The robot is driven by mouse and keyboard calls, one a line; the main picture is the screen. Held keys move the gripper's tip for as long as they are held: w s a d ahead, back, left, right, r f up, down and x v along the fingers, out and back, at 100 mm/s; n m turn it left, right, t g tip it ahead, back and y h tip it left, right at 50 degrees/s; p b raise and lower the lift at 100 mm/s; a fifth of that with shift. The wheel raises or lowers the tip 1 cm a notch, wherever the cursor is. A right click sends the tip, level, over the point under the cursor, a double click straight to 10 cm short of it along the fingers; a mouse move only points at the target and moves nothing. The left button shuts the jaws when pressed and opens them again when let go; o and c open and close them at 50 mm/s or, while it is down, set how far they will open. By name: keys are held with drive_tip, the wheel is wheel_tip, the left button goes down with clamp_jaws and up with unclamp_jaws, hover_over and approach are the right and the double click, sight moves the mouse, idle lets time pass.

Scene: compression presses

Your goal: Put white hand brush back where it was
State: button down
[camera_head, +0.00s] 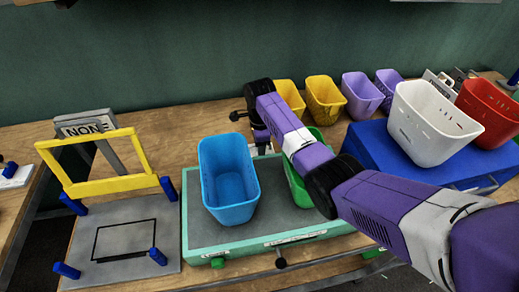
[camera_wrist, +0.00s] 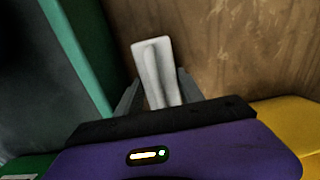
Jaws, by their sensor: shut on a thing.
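A white hand brush (camera_wrist: 155,65) is between the two fingers of my gripper (camera_wrist: 159,82) in the wrist view. The gripper is shut on it, and the brush points away from the palm over bare wood. In the head view my gripper (camera_head: 262,146) points down just behind the green-edged press tray, between the blue bin and the yellow bins. I cannot make out the brush clearly there. Whether the brush touches the table is not clear.
A blue bin (camera_head: 228,182) and a partly hidden green bin (camera_head: 298,188) stand on the press tray (camera_head: 190,222). Yellow bins (camera_head: 324,103) and purple bins (camera_head: 361,96) stand behind. White (camera_head: 425,125) and red (camera_head: 490,110) bins sit on a blue box. A yellow frame (camera_head: 95,188) stands left.

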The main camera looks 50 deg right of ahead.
drive_tip(key=shift+f, duration=0.15)
drive_tip(key=c, duration=0.7)
unclamp_jaws()
wheel_tip(320, 180, up, 12)
drive_tip(key=shift+r+b, duration=0.2)
drive_tip(key=shift+b, duration=0.45)
